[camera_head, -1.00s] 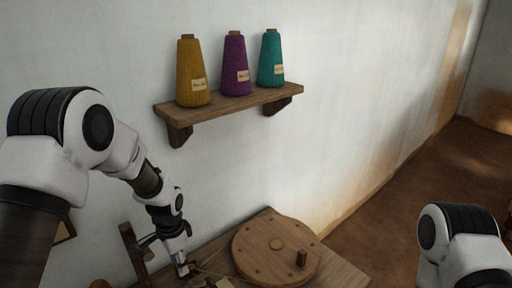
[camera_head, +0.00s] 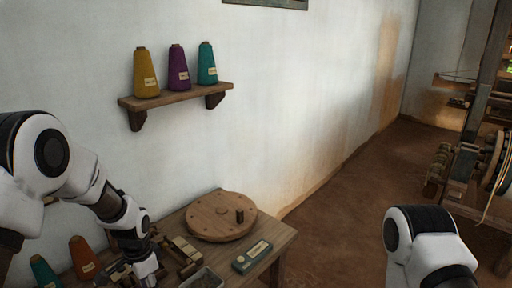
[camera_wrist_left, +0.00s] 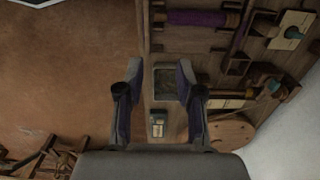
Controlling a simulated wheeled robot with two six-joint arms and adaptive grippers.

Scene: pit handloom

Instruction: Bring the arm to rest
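My left arm comes in from the left edge in the head view, bent downward. Its gripper (camera_head: 148,272) is at the bottom edge, over or beside the left end of the wooden table (camera_head: 277,241); its fingertips are hard to make out there. In the left wrist view the left gripper (camera_wrist_left: 159,68) is open, its two dark fingers well apart with nothing between them. The table and brown floor show below it. Of my right arm only a white and black part shows at lower right in the head view; its gripper is out of view.
On the table are a round wooden disc (camera_head: 222,217) with a peg, a small labelled box (camera_head: 252,257) and a dark tray (camera_head: 203,280). Yellow (camera_head: 146,75), purple (camera_head: 178,70) and teal (camera_head: 207,64) yarn cones stand on a wall shelf (camera_head: 180,97). A loom (camera_head: 470,155) stands at right.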

